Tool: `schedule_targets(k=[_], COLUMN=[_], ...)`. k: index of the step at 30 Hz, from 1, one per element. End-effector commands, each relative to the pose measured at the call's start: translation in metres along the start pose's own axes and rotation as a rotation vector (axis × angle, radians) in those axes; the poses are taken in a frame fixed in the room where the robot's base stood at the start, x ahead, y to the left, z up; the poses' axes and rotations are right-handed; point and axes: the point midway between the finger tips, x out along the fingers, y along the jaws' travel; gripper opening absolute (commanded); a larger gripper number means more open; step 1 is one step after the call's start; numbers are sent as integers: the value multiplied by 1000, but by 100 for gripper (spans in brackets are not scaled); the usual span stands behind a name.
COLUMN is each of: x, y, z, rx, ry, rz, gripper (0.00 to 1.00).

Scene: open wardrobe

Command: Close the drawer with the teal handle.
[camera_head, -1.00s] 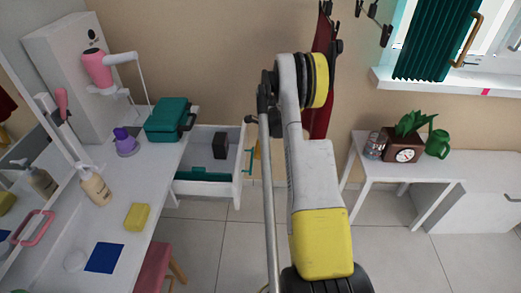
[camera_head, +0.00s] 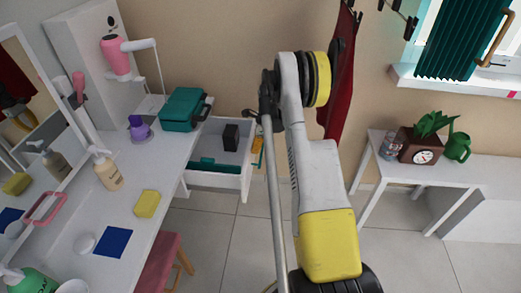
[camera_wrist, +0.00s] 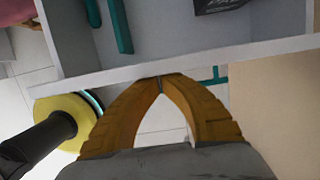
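The white drawer (camera_head: 218,181) is pulled open from the vanity, beneath the tabletop. A black box (camera_head: 231,137) and a teal item (camera_head: 214,164) lie inside it. The teal handle (camera_wrist: 214,76) is on the outer face of the drawer front, partly seen in the wrist view. My gripper (camera_wrist: 160,80) has its two orange fingertips together, with nothing between them. The tips are at the drawer's front panel (camera_wrist: 205,58), to the left of the handle in the wrist view; contact is unclear. In the head view my gripper (camera_head: 257,143) is mostly hidden behind my arm.
The vanity top (camera_head: 128,205) holds a teal case (camera_head: 184,109), a purple bottle, a soap dispenser and a yellow sponge (camera_head: 147,204). A red stool (camera_head: 160,262) stands below its front edge. A white side table (camera_head: 400,172) stands at the right.

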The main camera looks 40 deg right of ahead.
Motion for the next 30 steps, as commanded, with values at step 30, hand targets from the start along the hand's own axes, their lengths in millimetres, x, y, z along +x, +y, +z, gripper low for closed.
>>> schedule_targets(k=[30], x=[45], y=[0], z=[178], rx=[-1], ry=[0], rz=[0], gripper=[0])
